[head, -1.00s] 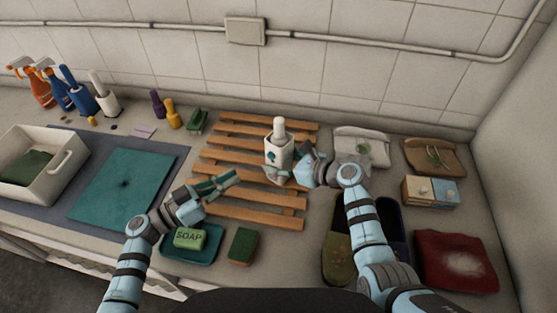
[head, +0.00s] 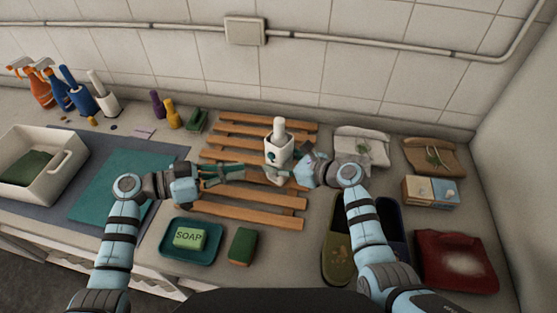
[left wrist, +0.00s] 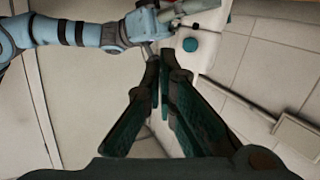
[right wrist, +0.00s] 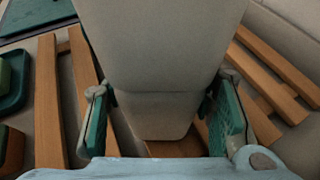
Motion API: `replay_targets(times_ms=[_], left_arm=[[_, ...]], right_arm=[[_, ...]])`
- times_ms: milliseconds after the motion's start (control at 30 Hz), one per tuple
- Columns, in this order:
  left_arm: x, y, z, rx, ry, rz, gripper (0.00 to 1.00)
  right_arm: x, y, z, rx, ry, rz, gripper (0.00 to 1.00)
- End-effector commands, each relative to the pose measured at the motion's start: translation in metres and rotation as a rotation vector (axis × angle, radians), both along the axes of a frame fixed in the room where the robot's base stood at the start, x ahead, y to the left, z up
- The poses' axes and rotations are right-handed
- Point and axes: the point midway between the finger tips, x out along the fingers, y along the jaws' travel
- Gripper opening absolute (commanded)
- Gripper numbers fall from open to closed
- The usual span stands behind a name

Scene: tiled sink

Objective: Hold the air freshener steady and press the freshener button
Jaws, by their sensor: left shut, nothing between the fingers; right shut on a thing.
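The white air freshener (head: 279,146) stands upright over the wooden slatted rack, with a round teal button (head: 272,156) on its side facing left and front. My right gripper (head: 290,172) is shut on its lower body from the right; in the right wrist view the fingers (right wrist: 165,110) press both sides of the pale body (right wrist: 150,55). My left gripper (head: 243,172) is shut and empty, just left of the freshener and pointing at it. In the left wrist view its closed fingertips (left wrist: 160,62) are short of the teal button (left wrist: 190,45), apart from it as far as I can tell.
The slatted rack (head: 255,213) lies beneath both grippers. A teal soap tray (head: 192,254) and a green sponge (head: 242,246) lie in front. Slippers (head: 339,255) and a red cloth (head: 455,260) lie front right. Bottles (head: 70,90) and a white bin (head: 35,170) stand left.

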Motion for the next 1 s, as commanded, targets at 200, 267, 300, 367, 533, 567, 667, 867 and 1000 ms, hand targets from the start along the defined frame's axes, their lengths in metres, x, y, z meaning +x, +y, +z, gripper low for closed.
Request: replay_targets(times_ms=[200, 267, 300, 367, 533, 567, 667, 867, 1000], left_arm=[[-0.026, -0.003, -0.029, 0.098, 0.337, -0.074, 0.00], [-0.020, -0.007, -0.028, 0.092, 0.344, -0.072, 0.00], [-0.016, -0.010, -0.028, 0.092, 0.344, -0.072, 0.00], [-0.007, -0.017, -0.027, 0.091, 0.341, -0.073, 0.00], [0.018, -0.037, -0.027, 0.090, 0.342, -0.074, 0.00], [0.022, -0.040, -0.027, 0.090, 0.342, -0.074, 0.00], [0.033, -0.047, -0.028, 0.091, 0.342, -0.073, 0.00], [0.040, -0.053, -0.028, 0.092, 0.341, -0.072, 0.00], [0.040, -0.053, -0.028, 0.092, 0.340, -0.072, 0.00]], right_arm=[[0.000, 0.000, -0.001, -0.001, 0.001, 0.000, 0.09], [0.000, 0.000, -0.001, -0.001, 0.001, 0.000, 0.09], [0.000, 0.000, -0.001, -0.001, 0.001, 0.000, 0.09], [0.000, 0.000, -0.001, 0.000, 0.001, 0.000, 0.09], [0.000, 0.000, -0.001, -0.001, 0.001, 0.000, 0.09], [0.000, 0.000, -0.001, -0.001, 0.001, 0.000, 0.09], [0.000, 0.000, 0.000, -0.001, 0.000, -0.001, 0.09], [0.000, -0.001, 0.000, -0.001, 0.000, -0.001, 0.09], [0.000, -0.001, 0.000, -0.001, 0.000, -0.001, 0.09]])
